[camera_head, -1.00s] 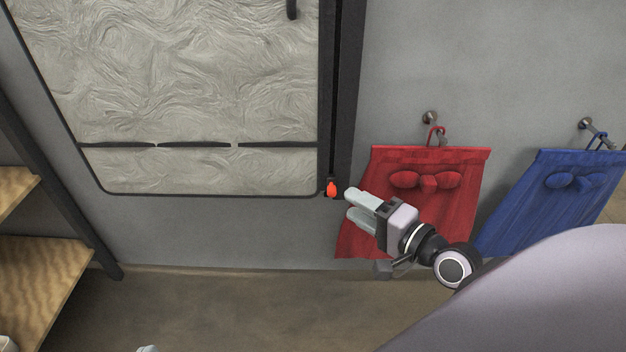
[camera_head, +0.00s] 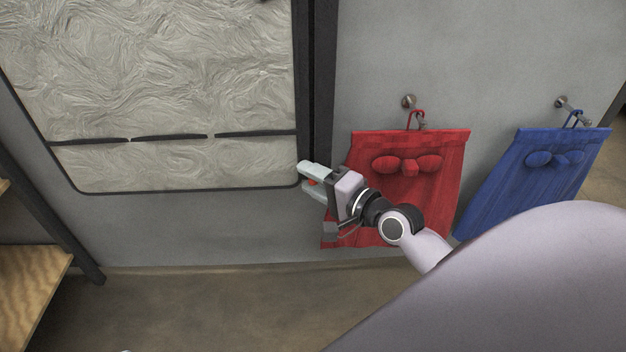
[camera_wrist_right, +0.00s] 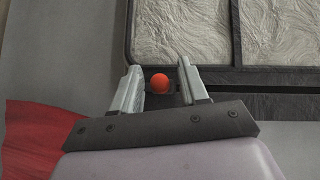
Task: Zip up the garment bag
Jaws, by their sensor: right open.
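The garment bag (camera_head: 170,85) hangs on the grey wall, a pale swirled panel with dark edging. A dark zip strip (camera_head: 318,80) runs down its right side. The red zip pull (camera_head: 312,182) is at the strip's lower end, partly hidden by my right gripper (camera_head: 306,180). In the right wrist view the red pull (camera_wrist_right: 160,83) sits between the two open fingers of the right gripper (camera_wrist_right: 162,88), with gaps visible on both sides. My left gripper is not clearly in view.
A red cloth with a bow (camera_head: 400,205) hangs from a wall hook just behind my right wrist. A blue one (camera_head: 530,185) hangs farther right. A wooden shelf (camera_head: 35,290) stands at the lower left. The floor below the bag is clear.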

